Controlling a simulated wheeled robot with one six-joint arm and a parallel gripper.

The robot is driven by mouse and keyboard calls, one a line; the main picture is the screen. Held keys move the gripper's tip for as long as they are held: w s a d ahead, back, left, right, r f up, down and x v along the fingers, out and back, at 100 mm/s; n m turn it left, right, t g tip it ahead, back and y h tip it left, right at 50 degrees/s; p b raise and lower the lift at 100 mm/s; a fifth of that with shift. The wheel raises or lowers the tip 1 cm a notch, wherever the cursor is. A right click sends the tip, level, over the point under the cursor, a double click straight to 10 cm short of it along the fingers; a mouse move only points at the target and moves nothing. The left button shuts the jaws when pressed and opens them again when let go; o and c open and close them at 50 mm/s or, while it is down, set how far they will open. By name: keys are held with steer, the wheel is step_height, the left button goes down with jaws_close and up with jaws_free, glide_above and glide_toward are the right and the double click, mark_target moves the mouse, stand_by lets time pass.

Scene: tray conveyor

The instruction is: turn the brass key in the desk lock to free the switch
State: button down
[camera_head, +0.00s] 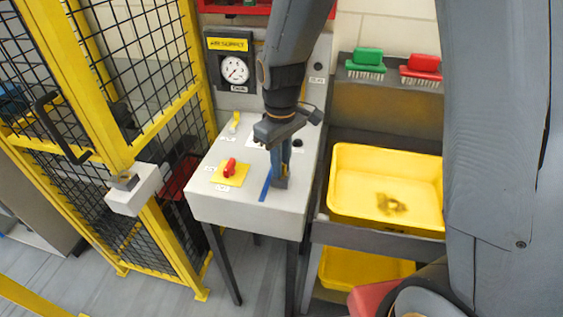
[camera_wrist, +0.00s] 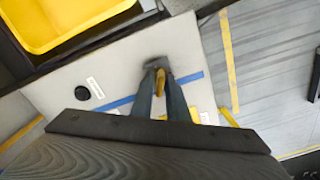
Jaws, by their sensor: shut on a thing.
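The brass key (camera_wrist: 160,82) shows between my fingertips in the wrist view. My gripper (camera_wrist: 163,78) is shut on it, low over the desk. A grey block (camera_wrist: 158,63), apparently the desk lock, sits right at the key's far end. I cannot tell how far the key is in or turned. The red switch (camera_head: 229,168) stands on a yellow plate, left of my gripper.
Blue tape (camera_head: 265,187) runs between switch and gripper. A pressure gauge (camera_head: 234,69) stands behind the desk. Yellow mesh fencing (camera_head: 97,150) closes the left side. A yellow bin (camera_head: 385,155) is at the right, with green (camera_head: 366,62) and red (camera_head: 421,66) brushes above it.

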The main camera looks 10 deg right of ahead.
stand_by(0.4)
steer(key=shift+m+p, duration=0.75)
steer(key=shift+m, duration=0.85)
steer(key=shift+m+p, duration=0.7)
steer(key=shift+m, duration=0.8)
steer(key=shift+m, duration=1.5)
